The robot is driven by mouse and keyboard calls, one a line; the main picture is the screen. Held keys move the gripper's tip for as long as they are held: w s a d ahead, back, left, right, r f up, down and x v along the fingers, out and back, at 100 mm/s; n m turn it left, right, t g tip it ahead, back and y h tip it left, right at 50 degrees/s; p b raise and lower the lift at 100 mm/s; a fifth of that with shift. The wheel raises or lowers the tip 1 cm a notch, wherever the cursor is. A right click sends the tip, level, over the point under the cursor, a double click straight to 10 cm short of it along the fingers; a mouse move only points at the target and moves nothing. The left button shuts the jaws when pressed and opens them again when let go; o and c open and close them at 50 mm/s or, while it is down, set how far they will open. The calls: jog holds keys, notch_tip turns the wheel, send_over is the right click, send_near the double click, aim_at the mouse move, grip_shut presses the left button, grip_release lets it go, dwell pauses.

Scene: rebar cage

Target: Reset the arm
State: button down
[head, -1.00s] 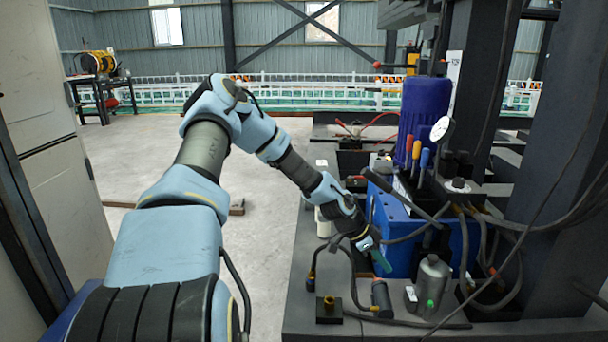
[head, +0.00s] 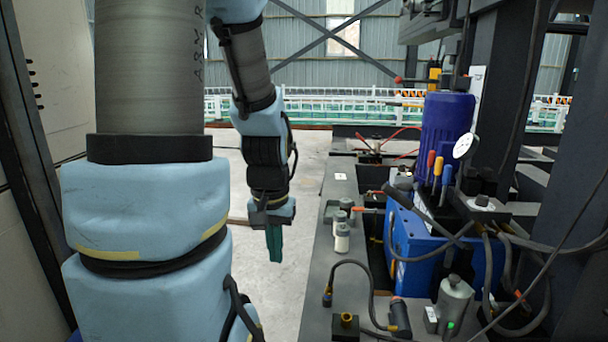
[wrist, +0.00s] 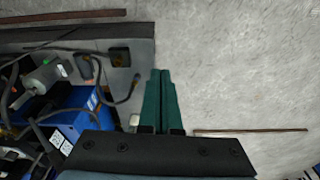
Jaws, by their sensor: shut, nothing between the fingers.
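My gripper (head: 274,245) hangs pointing down, left of the dark machine bench, over the pale floor in the head view. Its green fingers are shut with nothing between them. In the wrist view the closed fingers (wrist: 160,100) show against the floor beside the bench edge. My arm is raised and folded on the left of the head view, with the forearm coming down to the gripper.
Dark columns stand at right. Concrete floor (wrist: 235,70) is clear left of the bench.

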notch_tip(320, 180, up, 24)
jog(key=s+a+n+p, duration=0.1)
jog(key=p, duration=2.2)
jog(key=shift+s, duration=0.2)
